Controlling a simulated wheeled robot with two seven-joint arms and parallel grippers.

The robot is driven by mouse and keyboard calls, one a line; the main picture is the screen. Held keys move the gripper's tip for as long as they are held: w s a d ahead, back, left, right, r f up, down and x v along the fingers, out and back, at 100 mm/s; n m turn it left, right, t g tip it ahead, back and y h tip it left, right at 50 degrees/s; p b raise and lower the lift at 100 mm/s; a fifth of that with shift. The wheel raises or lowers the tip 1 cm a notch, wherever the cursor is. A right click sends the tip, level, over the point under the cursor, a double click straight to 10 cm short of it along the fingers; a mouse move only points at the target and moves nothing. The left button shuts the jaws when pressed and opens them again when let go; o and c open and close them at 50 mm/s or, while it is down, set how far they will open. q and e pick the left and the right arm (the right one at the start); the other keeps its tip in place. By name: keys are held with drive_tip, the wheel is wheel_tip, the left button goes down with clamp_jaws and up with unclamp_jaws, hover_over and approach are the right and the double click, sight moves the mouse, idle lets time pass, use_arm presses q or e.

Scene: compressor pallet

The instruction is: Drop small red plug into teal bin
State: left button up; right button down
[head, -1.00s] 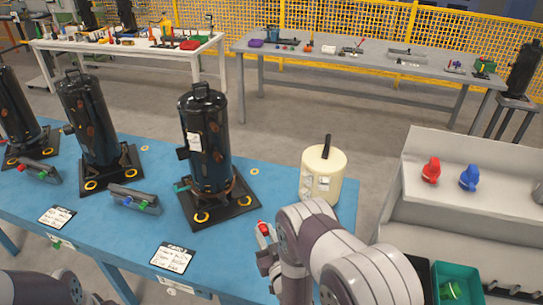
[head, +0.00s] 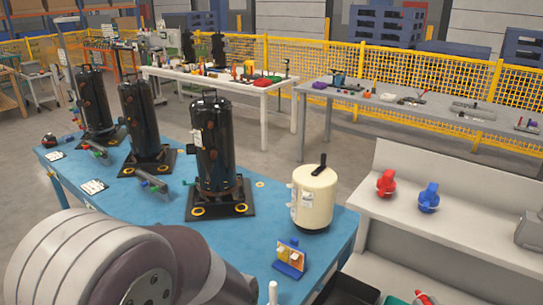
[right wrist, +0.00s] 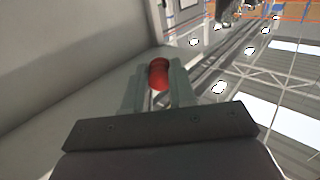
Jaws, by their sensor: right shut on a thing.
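The small red plug (right wrist: 158,74) is between the two grey fingertips of my right gripper (right wrist: 158,82) in the right wrist view. The fingers are shut on it. In the head view, the red plug (head: 424,297) shows at the bottom edge, right of centre, with only a bit of my right gripper (head: 432,300) around it. A sliver of the teal bin (head: 393,300) shows just left of the plug; the rest of the bin is below the picture. How high the plug is over the bin cannot be told. My left gripper is not in view.
A black bin (head: 346,290) stands left of the teal one. A grey shelf bench (head: 440,232) with a red part (head: 386,183) and a blue part (head: 428,197) is at the right. The blue table (head: 262,195) carries black compressors and a cream tank (head: 313,198).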

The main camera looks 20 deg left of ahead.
wheel_tip(320, 180, down, 5)
drive_tip(key=b, duration=0.4)
drive_tip(key=shift+a, duration=0.15)
drive_tip(key=c, duration=0.8)
unclamp_jaws()
drive_tip(key=shift+c, duration=0.2)
